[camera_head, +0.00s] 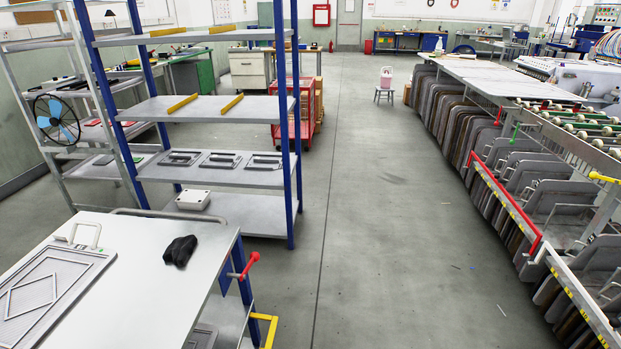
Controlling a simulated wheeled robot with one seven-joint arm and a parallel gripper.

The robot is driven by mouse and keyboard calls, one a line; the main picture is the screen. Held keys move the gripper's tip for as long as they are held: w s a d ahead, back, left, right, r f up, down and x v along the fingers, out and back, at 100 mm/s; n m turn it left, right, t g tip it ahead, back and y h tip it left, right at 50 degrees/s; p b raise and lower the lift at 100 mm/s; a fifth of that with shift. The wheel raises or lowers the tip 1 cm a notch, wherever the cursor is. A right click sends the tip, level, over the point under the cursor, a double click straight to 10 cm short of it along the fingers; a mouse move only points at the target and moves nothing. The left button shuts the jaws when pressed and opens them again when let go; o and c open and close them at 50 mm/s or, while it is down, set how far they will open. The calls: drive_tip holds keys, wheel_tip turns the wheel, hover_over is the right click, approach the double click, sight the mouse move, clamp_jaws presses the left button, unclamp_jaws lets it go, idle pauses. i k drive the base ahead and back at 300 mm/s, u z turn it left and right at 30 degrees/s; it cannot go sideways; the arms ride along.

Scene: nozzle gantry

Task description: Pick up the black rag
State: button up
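The black rag (180,250) is a small crumpled dark bundle. It lies on the white top of the table (165,300) at the lower left, near the table's far right part. Nothing covers it. My gripper and arm do not show in this view.
A flat grey framed panel (55,290) lies left of the rag. Blue-posted shelving (220,180) stands behind the table. A red-knobbed lever (245,265) juts from the table's right edge. A long rack of panels (520,180) lines the right. The floor aisle (370,230) between is clear.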

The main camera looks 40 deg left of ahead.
sight(177, 251)
drive_tip(key=u, duration=0.05)
drive_tip(key=i, duration=2.1)
drive_tip(key=u, duration=3.65)
drive_tip(key=k, duration=0.55)
drive_tip(key=u, duration=0.3)
drive_tip(key=i, duration=0.2)
drive_tip(key=z, duration=0.05)
